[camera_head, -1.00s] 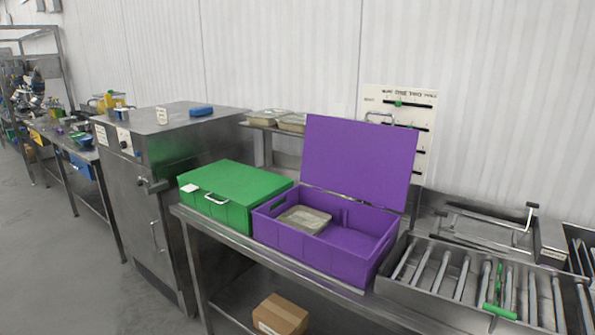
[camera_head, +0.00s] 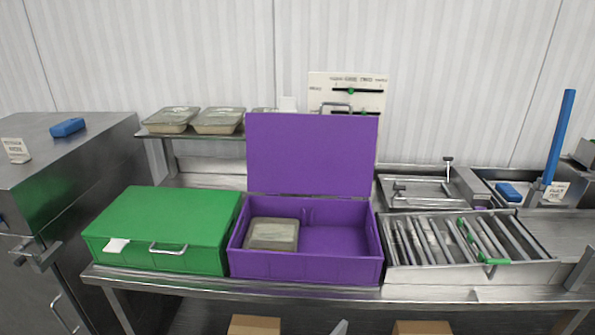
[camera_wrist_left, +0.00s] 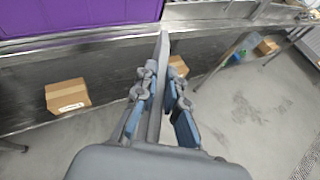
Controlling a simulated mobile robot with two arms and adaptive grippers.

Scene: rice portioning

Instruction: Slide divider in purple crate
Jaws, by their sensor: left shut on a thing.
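The purple crate (camera_head: 305,268) stands on the steel table with its lid (camera_head: 312,153) raised. A clear-lidded tray (camera_head: 271,234) lies in its left part; its right part (camera_head: 335,240) is bare. In the left wrist view my left gripper (camera_wrist_left: 160,82) is shut on a thin grey divider (camera_wrist_left: 158,62), which sticks out beyond the fingertips. It is in front of the table, below the crate (camera_wrist_left: 75,14). A grey tip (camera_head: 341,327), likely the divider, shows at the bottom of the head view. My right gripper is not in view.
A closed green crate (camera_head: 165,225) stands close to the left of the purple one. A steel rack (camera_head: 470,272) with several grey bars and green pieces is at its right. Trays (camera_head: 218,121) sit on a shelf behind. Cardboard boxes (camera_wrist_left: 67,97) are below the table.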

